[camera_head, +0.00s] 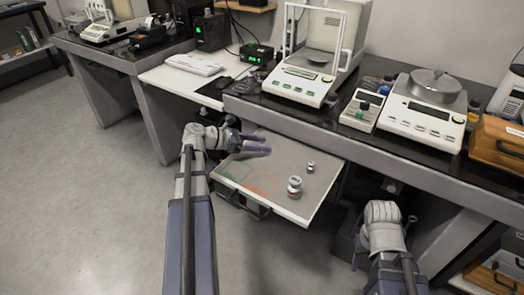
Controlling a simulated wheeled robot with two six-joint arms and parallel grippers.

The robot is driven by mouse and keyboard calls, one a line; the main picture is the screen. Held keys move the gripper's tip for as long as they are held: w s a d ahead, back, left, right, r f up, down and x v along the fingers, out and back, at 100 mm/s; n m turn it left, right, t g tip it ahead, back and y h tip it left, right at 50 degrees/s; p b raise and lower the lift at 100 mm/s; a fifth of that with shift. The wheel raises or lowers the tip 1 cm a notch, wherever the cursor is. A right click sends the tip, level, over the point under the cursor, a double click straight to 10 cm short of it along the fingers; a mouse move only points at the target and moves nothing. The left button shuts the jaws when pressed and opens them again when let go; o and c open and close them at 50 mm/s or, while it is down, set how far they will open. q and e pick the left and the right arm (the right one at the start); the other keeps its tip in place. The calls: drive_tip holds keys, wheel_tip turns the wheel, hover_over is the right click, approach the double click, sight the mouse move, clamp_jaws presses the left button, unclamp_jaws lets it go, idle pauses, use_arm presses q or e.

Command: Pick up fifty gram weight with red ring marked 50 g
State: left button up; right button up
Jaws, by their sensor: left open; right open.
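Two small metal weights stand upright on a pulled-out grey drawer top (225,170). The larger weight (295,187) is near the front right, with a dark reddish band around it. The smaller weight (310,167) stands behind it to the right. Their markings are too small to read, so I cannot tell for sure which is the 50 g weight. My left gripper (258,143) is open and empty over the back left of the drawer top, left of both weights and apart from them. My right gripper (380,240) is open, low to the right of the drawer; its fingers are mostly hidden.
A wooden case (497,143) stands at right. The floor at left is clear.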

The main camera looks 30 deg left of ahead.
use_arm(q)
drive_tip(key=shift+w+d+f, duration=0.2)
drive_tip(key=shift+w, duration=0.1)
clamp_jaws()
drive_tip(key=shift+r, duration=0.1)
